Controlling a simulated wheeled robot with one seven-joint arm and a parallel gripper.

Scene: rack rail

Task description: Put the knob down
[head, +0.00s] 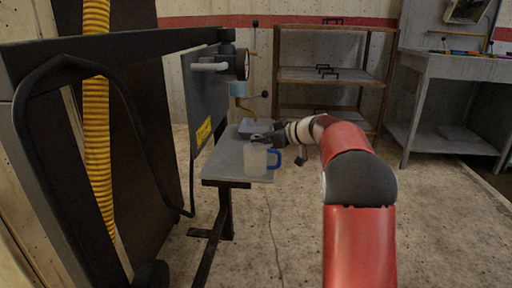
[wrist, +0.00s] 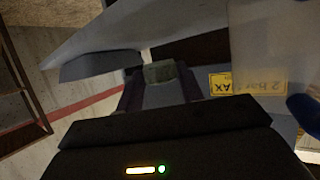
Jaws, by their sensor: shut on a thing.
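My gripper (wrist: 160,88) is shut on a small grey-green block, which I take to be the knob (wrist: 160,72), held between the fingertips in the wrist view. In the head view my gripper (head: 262,138) is over the grey table (head: 227,160), just behind the top of a translucent jug. The knob cannot be made out there. Whether it touches the table is not clear.
The translucent jug (head: 256,160) with a blue handle stands at the table's front right, close to my gripper; it also fills the right of the wrist view (wrist: 275,45). A grey panel (head: 206,100) with a gauge (head: 242,64) rises at the left. The table's front left is clear.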

